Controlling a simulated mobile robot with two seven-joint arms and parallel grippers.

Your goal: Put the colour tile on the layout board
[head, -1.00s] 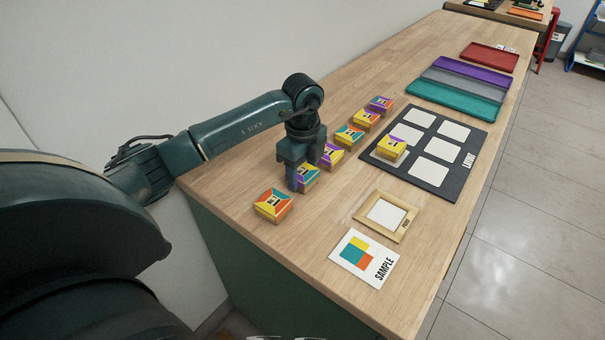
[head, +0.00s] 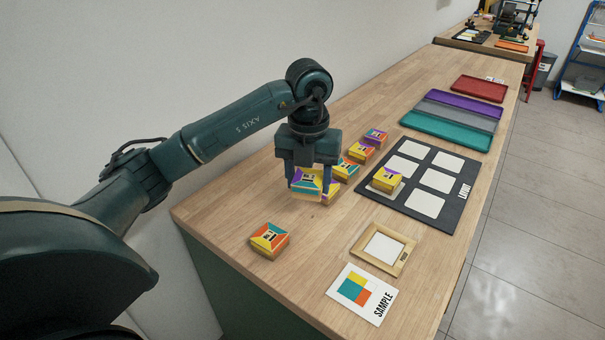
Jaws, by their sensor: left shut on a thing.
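My left gripper (head: 306,186) is shut on a colour tile (head: 305,181), a small block with a multicoloured top, and holds it a little above the table. The dark layout board (head: 452,215) lies to the right with several pale squares. One colour tile (head: 386,179) sits on its left side, on a near-left square. A loose tile (head: 268,239) lies alone in front. Other tiles stand in a row behind the gripper, such as the purple and orange one (head: 375,137); one is partly hidden by the held tile. My right gripper is out of view.
A wooden frame (head: 363,245) and a white sample card (head: 338,299) lie near the front. Teal (head: 446,131), grey, purple and red (head: 478,89) trays lie farther back. Bare wood is clear between the loose tile and the frame. A wall runs along the left.

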